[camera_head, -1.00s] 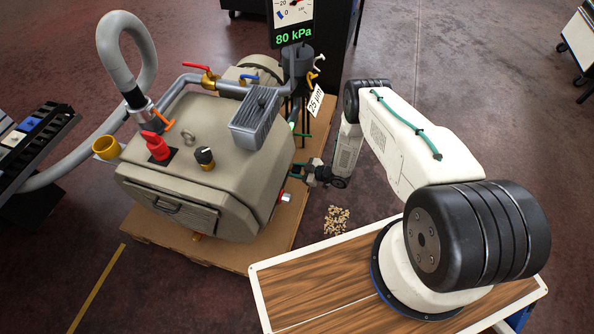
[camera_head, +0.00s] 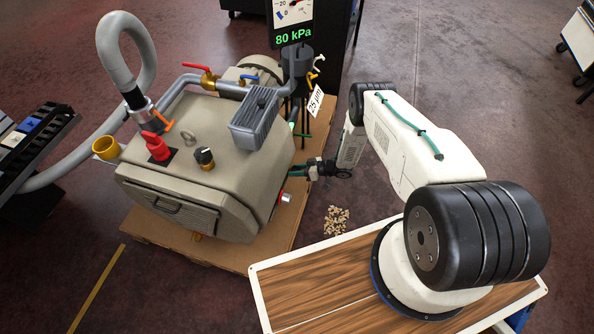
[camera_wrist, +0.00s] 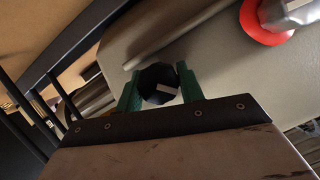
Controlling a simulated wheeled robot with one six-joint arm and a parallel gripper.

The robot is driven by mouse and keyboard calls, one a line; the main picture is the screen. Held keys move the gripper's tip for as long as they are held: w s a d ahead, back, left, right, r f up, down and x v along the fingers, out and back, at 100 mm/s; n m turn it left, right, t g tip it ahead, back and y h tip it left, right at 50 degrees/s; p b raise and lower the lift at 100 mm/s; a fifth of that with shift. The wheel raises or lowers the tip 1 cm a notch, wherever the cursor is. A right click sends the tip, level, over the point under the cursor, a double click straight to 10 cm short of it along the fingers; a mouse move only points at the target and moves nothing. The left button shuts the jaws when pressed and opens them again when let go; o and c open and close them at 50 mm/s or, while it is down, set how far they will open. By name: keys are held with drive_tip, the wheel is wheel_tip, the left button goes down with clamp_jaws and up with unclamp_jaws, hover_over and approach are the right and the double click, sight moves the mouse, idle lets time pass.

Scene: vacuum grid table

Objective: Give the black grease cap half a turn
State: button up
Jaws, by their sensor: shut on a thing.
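The black grease cap (camera_wrist: 152,78) is a dark round piece with a white mark on its face, in the middle of the wrist view. My gripper (camera_wrist: 158,88) has one green finger on each side of the cap and is shut on it. In the head view my gripper (camera_head: 298,172) is at the right side wall of the beige pump housing (camera_head: 225,150). The cap itself is hidden there by the fingers and the housing edge.
A red part with a silver end (camera_wrist: 268,20) sticks out of the housing close by; it also shows in the head view (camera_head: 286,197). A grey bar (camera_wrist: 175,38) lies near the fingers. Small pellets (camera_head: 337,220) lie on the floor below the arm.

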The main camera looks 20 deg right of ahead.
idle(0.3)
drive_tip(key=o, duration=1)
drive_tip(key=v, duration=0.8)
